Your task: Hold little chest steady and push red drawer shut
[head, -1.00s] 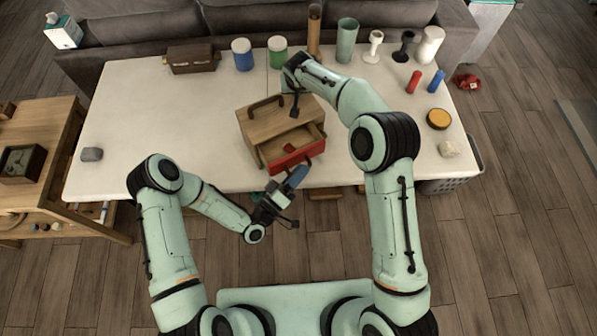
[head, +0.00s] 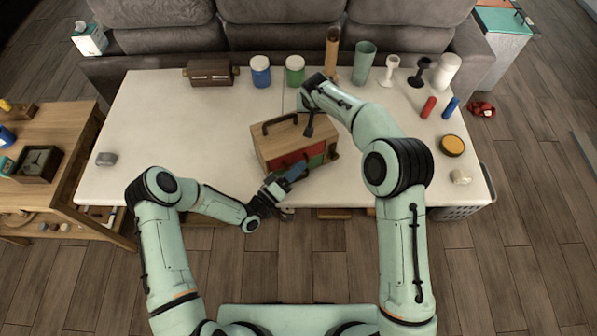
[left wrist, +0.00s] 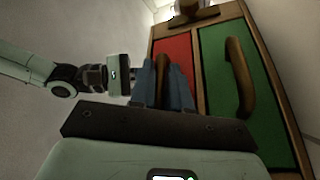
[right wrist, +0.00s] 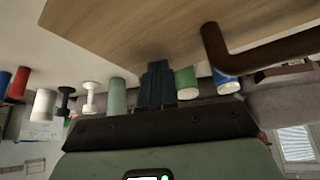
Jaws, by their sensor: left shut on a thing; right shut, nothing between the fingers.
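The little chest (head: 282,143) stands on the white table, its front turned toward me, with a brown carry handle on top. The red drawer (left wrist: 174,52) sits flush in the front beside a green drawer (left wrist: 228,85) in the left wrist view. My left gripper (head: 290,172) is at the chest's front, its fingers shut on the red drawer's brown handle (left wrist: 162,70). My right gripper (head: 303,103) is at the chest's far side. In the right wrist view its empty fingers (right wrist: 157,82) are shut close to the chest's wood; contact cannot be told.
Behind the chest stand a dark box (head: 210,72), a blue jar (head: 261,72), a green jar (head: 295,70), tall cylinders and goblets. A yellow-topped disc (head: 452,145) and stones lie near the table's sides.

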